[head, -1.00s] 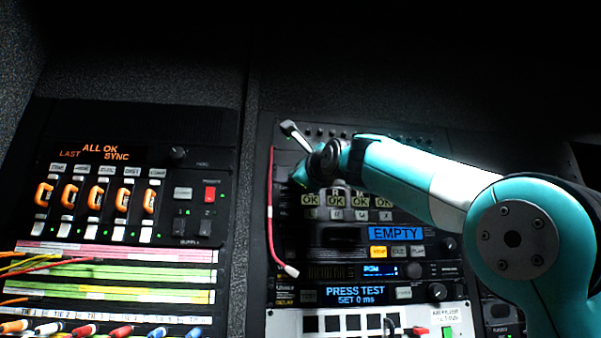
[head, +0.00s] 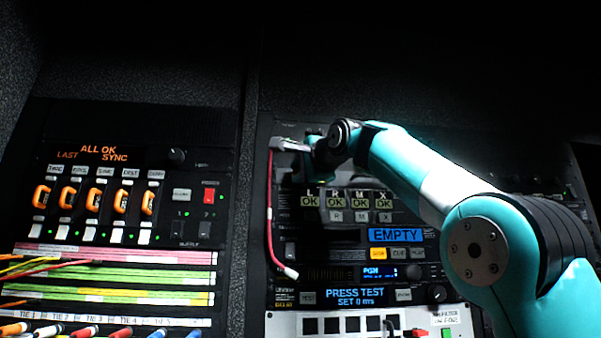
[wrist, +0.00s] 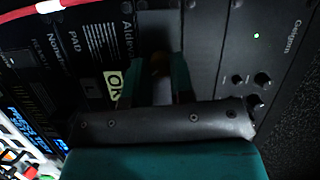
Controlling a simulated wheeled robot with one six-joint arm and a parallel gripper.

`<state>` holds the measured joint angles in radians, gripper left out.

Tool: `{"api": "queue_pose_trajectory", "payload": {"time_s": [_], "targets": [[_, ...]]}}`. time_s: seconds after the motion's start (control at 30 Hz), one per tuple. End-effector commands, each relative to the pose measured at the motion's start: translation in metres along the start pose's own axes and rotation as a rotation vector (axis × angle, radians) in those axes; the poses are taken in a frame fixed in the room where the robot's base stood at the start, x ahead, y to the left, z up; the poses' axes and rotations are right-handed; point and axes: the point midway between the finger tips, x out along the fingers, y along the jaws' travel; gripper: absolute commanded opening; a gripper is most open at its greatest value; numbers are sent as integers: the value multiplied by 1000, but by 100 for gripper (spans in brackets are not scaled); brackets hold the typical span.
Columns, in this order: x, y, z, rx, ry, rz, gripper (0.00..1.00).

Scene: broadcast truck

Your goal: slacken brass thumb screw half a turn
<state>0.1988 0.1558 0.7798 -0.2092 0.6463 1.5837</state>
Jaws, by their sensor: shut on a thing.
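In the wrist view the brass thumb screw (wrist: 158,66) is a small, dark brownish shape between the two fingers, mostly in shadow. My gripper (wrist: 155,78) is shut on it, with one green finger on each side, against a dark panel. In the head view my wrist is at the top of the right-hand rack, above the row of OK labels. The screw and fingertips are hidden or too dark to make out there.
A red cable (head: 270,210) hangs down the rack's left side, close to my wrist. Below are an EMPTY display (head: 395,235) and a PRESS TEST display (head: 355,297). A panel with orange-handled switches (head: 97,197) and patch cables stands at left.

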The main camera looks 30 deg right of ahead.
Motion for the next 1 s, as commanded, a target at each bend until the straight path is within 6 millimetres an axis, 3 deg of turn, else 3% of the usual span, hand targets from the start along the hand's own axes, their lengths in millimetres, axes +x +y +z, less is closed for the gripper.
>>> {"api": "queue_pose_trajectory", "payload": {"time_s": [0.4, 1.0], "targets": [[1, -1, 0, -275, -7, 107, 0], [1, -1, 1, -364, -9, 143, 0]]}}
